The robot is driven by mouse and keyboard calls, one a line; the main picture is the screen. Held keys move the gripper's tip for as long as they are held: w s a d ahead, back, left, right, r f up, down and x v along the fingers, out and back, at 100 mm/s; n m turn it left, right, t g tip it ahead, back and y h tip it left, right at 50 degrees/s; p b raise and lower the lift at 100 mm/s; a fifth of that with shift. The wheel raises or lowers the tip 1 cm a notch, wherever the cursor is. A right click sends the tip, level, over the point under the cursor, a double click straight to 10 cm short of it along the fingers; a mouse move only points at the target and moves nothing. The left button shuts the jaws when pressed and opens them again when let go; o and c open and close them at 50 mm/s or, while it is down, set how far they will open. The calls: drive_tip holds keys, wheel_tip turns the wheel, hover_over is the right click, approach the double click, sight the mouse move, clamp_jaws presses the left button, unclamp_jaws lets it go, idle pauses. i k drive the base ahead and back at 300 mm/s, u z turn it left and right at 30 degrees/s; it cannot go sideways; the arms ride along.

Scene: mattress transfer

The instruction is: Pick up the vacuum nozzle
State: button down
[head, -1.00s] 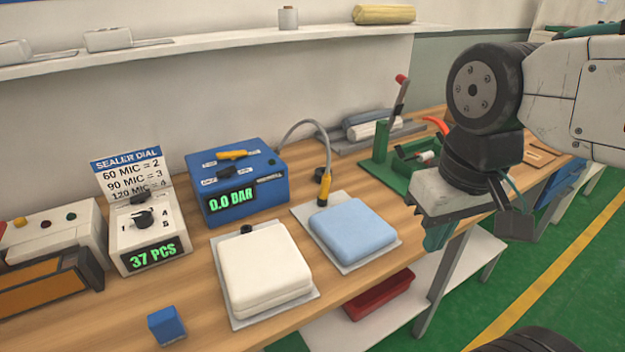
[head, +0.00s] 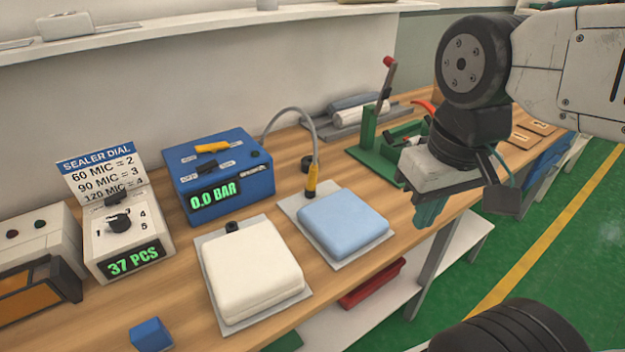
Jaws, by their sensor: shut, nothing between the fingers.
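The vacuum nozzle (head: 311,181) has a yellow body and a dark lower end. It stands upright at the back edge of the blue mattress pack, on the end of a grey hose (head: 292,111) that arcs from the blue pump box (head: 217,170). The box display reads 0.0 BAR. My gripper (head: 430,212) hangs to the right of the nozzle, clear of it, near the table's front edge. Its teal fingers point down and are shut and empty.
A blue pack (head: 343,222) and a white pack (head: 252,270) lie on grey sheets. A sealer dial box (head: 124,240), a blue cube (head: 150,335) and a green press (head: 369,150) with a red-tipped lever stand on the wooden table. A shelf (head: 220,28) runs above.

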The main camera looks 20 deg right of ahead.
sight(314, 170)
drive_tip(key=u, duration=1.15)
drive_tip(key=k, duration=0.65)
drive_tip(key=z, duration=0.7)
drive_tip(key=i, duration=0.9)
drive_tip(key=u, duration=0.05)
